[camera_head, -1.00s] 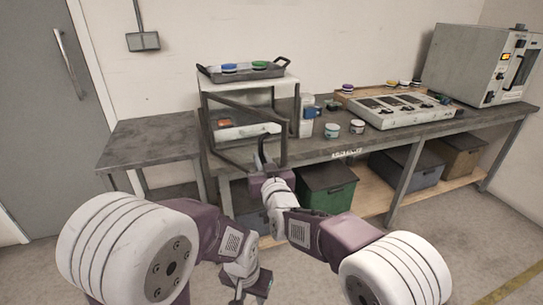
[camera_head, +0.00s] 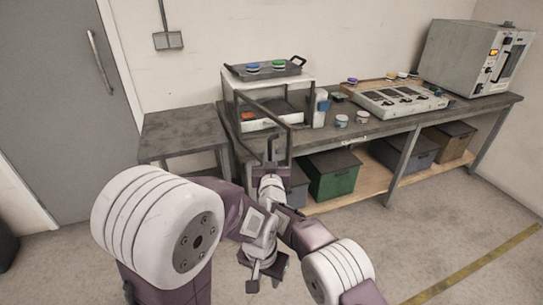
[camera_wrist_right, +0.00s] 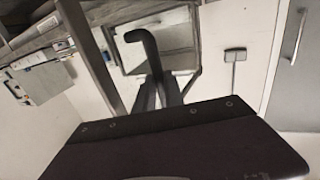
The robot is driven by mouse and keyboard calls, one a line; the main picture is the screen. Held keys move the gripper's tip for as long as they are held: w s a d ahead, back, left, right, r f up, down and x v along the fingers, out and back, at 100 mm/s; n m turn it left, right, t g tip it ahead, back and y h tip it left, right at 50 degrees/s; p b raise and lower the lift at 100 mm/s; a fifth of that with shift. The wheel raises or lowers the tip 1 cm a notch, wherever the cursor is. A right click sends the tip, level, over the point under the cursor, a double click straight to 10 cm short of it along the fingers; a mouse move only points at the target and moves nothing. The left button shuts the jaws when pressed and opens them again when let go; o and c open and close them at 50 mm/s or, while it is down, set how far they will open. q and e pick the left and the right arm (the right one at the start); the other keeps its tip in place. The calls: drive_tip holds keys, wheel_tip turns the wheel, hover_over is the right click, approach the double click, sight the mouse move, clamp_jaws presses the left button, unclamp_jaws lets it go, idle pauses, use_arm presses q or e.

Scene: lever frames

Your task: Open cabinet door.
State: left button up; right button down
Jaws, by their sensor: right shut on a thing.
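The cabinet (camera_head: 305,78) is a small white-topped box on the workbench. Its dark-framed, see-through door (camera_head: 289,143) stands partly open, its free edge swung out toward me. My right gripper (camera_head: 269,163) is at the door's front, shut on the dark hooked handle (camera_head: 269,147). In the right wrist view the fingers (camera_wrist_right: 158,92) meet at the handle (camera_wrist_right: 146,42), whose curved end sticks out beyond them. My left gripper (camera_head: 264,272) hangs low over the floor, away from the cabinet. Its jaws are too small and dark to read.
A tray (camera_head: 283,73) with coloured-lid items sits on the cabinet. White cups (camera_head: 341,121) and a flat panel device (camera_head: 395,101) stand to the right on the bench (camera_head: 440,118). A lower side table (camera_head: 180,130) is at left. Bins (camera_head: 333,173) fill the shelf below.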

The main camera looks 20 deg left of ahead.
sight(271, 145)
drive_tip(key=shift+r, duration=0.15)
drive_tip(key=c, duration=1.5)
unclamp_jaws()
drive_tip(key=shift+o, duration=0.3)
drive_tip(key=shift+w+a+f, duration=0.1)
drive_tip(key=shift+a+f, duration=0.1)
drive_tip(key=shift+d+r, duration=0.1)
drive_tip(key=r, duration=0.4)
drive_tip(key=shift+d+r+p, duration=0.15)
drive_tip(key=shift+d+p, duration=0.1)
drive_tip(key=shift+p, duration=0.15)
drive_tip(key=d+r, duration=0.6)
drive_tip(key=d, duration=0.5)
drive_tip(key=shift+s+r+b, duration=0.3)
drive_tip(key=shift+b, duration=0.15)
